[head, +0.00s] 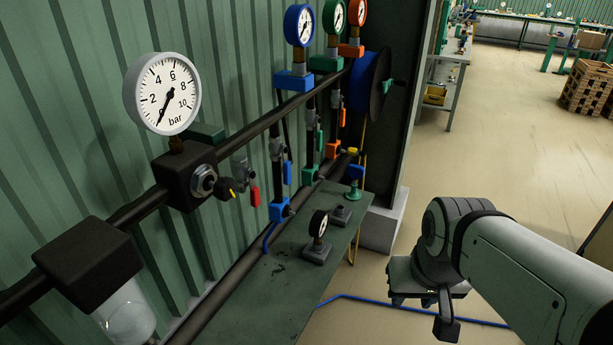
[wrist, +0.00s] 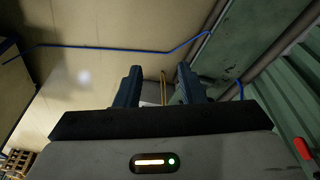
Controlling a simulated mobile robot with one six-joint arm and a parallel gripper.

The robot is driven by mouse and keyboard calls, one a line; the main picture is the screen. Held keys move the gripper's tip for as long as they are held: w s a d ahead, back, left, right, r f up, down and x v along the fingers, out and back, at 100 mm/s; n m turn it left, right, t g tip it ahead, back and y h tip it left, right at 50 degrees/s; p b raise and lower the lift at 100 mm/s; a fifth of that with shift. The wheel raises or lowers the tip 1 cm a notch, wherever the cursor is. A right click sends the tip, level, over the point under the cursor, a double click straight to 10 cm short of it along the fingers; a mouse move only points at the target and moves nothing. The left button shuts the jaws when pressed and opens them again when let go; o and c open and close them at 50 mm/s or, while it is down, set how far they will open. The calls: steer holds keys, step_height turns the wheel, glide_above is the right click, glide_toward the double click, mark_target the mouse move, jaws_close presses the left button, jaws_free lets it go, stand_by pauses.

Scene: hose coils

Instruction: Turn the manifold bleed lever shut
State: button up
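A black manifold pipe (head: 238,139) runs along the green wall in the head view, under a large white bar gauge (head: 162,94). A small valve hangs below the pipe right of that gauge, with a red lever (head: 254,196) pointing down. A yellow handle (head: 227,187) sits just left of it. I cannot tell which handle is the bleed lever. My gripper (head: 440,312) is at the lower right, well apart from the pipe and beyond the bench. In the wrist view its two fingers (wrist: 161,88) stand apart with nothing between them. A red piece (wrist: 302,149) shows at the right edge there.
A dark green bench (head: 262,305) stands below the pipe, with a small gauge (head: 318,226) on it. Blue, green and orange gauges and valves line the pipe further back. A blue hose (head: 395,303) lies on the floor.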

steer(key=a+f+m+g+y+b, duration=0.2)
steer(key=a+f+m+y, duration=0.25)
steer(key=a, duration=0.45)
steer(key=m+t+y+b, duration=0.55)
steer(key=m+y, duration=0.65)
steer(key=m, duration=0.7)
glide_toward(254, 189)
step_height(254, 189, down, 6)
steer(key=x, duration=0.8)
steer(key=shift+w+t+p, duration=0.3)
steer(key=shift+w+t, duration=0.05)
steer(key=shift+t, duration=0.1)
steer(key=shift+a+r+n, duration=0.1)
steer(key=shift+a+n, duration=0.15)
steer(key=shift+c, duration=0.2)
